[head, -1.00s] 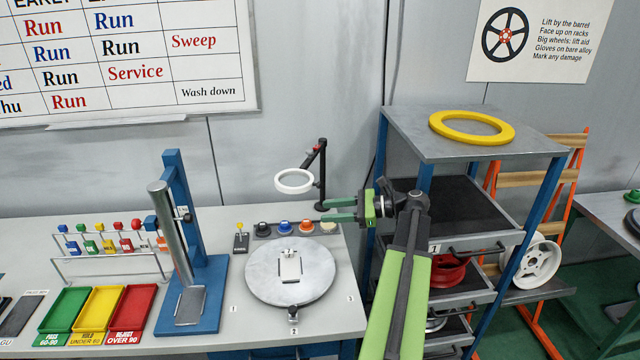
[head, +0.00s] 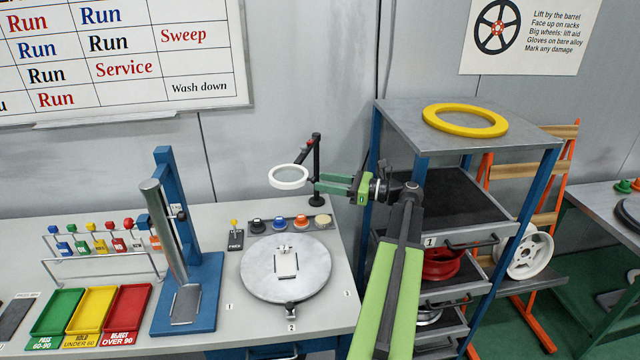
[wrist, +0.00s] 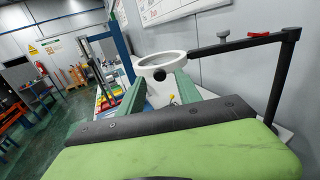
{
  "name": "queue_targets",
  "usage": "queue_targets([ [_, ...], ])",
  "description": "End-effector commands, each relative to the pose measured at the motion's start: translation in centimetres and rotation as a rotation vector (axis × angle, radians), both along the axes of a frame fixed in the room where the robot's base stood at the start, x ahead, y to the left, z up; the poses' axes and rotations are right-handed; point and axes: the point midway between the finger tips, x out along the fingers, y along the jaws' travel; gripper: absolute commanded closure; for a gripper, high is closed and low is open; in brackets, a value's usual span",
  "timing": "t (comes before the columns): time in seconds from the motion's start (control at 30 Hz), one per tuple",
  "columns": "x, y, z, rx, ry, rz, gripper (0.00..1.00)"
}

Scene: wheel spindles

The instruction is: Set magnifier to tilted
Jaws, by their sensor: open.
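The magnifier (head: 288,177) is a white ring on a black jointed arm, fixed to a black post (head: 317,165) at the back right of the bench. Its ring hangs above the bench, near level in the head view. My gripper (head: 316,184) is open, with its green fingers pointing left toward the ring from the right, close to the post. In the wrist view the white ring (wrist: 160,61) shows just beyond the two green fingertips, and the black arm runs right to the post. Whether a fingertip touches the ring I cannot tell.
A round grey turntable (head: 286,268) and a row of coloured knobs (head: 279,225) lie below. A blue stand (head: 187,258) and coloured trays (head: 92,318) are to the left. A blue-framed rack (head: 466,200) with a yellow ring (head: 465,121) stands close on the right.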

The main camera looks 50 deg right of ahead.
Motion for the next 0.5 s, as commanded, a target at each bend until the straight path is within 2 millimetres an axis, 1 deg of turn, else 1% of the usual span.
queue_targets([
  [0.03, 0.56, 0.3, 0.0, 0.0, 0.0, 0.001, 0.59],
  [0.13, 1.28, 0.62, 0.0, 0.0, 0.0, 0.0, 0.59],
  [0.4, 1.48, 0.68, -0.01, 0.0, 0.0, -0.001, 0.59],
  [0.43, 1.47, 0.67, -0.01, 0.0, 0.0, -0.001, 0.6],
  [0.5, 1.46, 0.67, -0.01, 0.0, 0.0, -0.001, 0.7],
])
